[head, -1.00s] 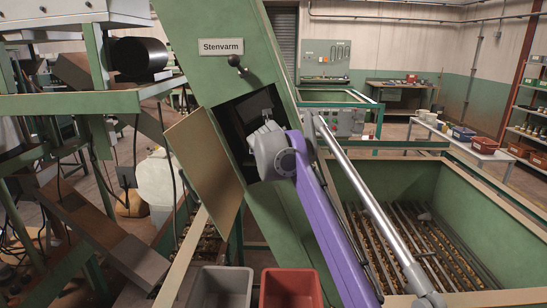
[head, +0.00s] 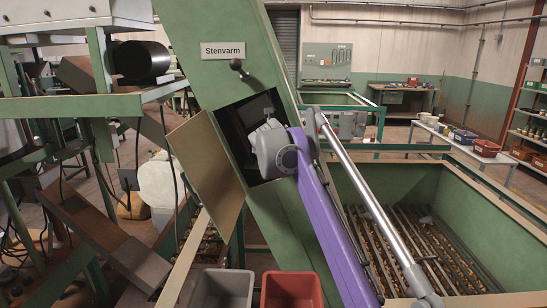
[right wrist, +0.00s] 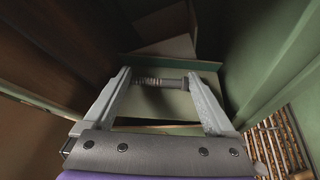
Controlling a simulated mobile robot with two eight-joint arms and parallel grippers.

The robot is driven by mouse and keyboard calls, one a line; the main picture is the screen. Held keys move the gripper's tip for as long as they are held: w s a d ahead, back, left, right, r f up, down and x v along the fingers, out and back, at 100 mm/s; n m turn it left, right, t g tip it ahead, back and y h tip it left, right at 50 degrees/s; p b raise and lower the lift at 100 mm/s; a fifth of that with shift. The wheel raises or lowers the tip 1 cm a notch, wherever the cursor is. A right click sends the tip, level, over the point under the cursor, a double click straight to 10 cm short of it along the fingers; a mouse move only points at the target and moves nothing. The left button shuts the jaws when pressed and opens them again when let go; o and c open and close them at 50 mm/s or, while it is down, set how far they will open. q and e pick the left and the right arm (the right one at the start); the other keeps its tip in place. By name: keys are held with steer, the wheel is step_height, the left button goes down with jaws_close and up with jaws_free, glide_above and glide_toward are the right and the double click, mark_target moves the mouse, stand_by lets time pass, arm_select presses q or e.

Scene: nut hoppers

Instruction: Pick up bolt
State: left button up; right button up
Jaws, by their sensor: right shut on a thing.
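The bolt (right wrist: 160,82), a dark grey threaded piece with a thicker smooth end, lies crosswise between the fingertips of my right gripper (right wrist: 158,80) in the right wrist view. The fingers are shut on it. A pale surface shows just beyond and below it. In the head view my right gripper (head: 262,122) reaches into the dark square opening (head: 240,115) of the slanted green chute (head: 215,85) labelled Stenvarm. The bolt is hidden there. My left gripper is not in view.
A brown hatch door (head: 207,165) hangs open left of the opening. A grey bin (head: 221,292) and a red bin (head: 291,291) stand below. A green hopper (head: 390,185) with a bar grate lies to the right. The chute's walls surround the gripper closely.

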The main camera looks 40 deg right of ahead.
step_height(320, 180, up, 3)
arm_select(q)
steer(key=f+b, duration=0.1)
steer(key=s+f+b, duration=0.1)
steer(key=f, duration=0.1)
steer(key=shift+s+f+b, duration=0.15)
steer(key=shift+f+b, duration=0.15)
arm_select(e)
steer(key=s+a, duration=1.1)
steer(key=s, duration=0.2)
steer(key=shift+s+a+f, duration=0.3)
steer(key=shift+s, duration=0.05)
steer(key=shift+f, duration=0.1)
